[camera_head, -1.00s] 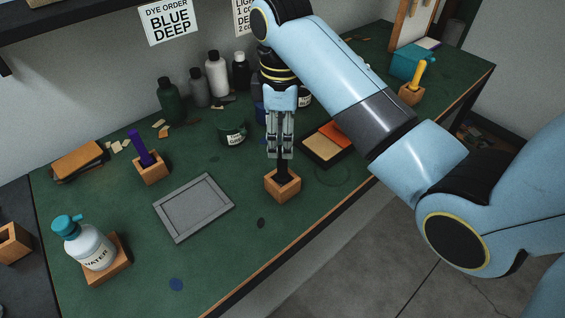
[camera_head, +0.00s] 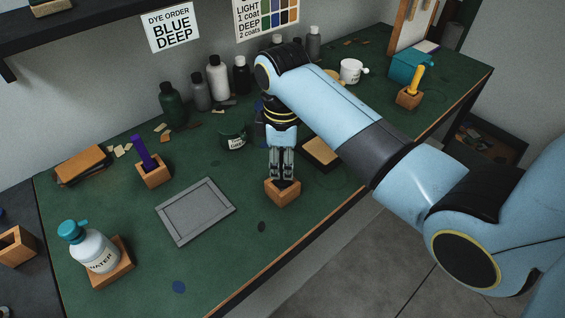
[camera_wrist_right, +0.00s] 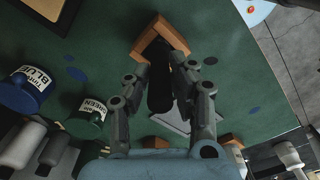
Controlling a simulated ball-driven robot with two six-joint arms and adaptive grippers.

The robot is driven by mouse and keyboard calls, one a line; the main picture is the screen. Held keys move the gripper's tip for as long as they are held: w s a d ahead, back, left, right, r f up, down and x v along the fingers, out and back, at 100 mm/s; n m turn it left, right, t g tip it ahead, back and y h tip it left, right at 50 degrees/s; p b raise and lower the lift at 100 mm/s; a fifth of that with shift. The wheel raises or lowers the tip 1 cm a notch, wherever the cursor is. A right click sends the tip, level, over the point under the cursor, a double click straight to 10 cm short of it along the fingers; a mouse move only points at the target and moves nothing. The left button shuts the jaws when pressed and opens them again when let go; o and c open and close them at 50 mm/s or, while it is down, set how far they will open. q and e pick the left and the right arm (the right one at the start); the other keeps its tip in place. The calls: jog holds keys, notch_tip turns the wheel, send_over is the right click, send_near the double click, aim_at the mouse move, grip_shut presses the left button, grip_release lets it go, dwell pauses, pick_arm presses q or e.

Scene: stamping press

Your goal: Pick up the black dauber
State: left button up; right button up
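The black dauber (camera_wrist_right: 159,88) stands in a small wooden block (camera_head: 283,194) near the front edge of the green bench. The block also shows at the top of the right wrist view (camera_wrist_right: 172,34). My right gripper (camera_head: 281,177) points down just above the block, and its fingers mostly hide the dauber in the head view. In the right wrist view the fingers (camera_wrist_right: 162,78) stand open on either side of the dark handle, with narrow gaps to it. My left gripper is not in view.
A grey frame (camera_head: 195,211) lies left of the block, and a black-rimmed pad (camera_head: 319,152) lies behind it to the right. A purple dauber (camera_head: 143,153), a yellow dauber (camera_head: 415,80) and a water bottle (camera_head: 95,248) stand in wooden holders. Dark jar (camera_head: 233,135) stands behind.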

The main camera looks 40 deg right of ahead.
grip_shut()
jog(key=shift+r, duration=0.1)
notch_tip(320, 180, up, 10)
jog(key=shift+f+b, duration=0.1)
jog(key=shift+b, duration=0.35)
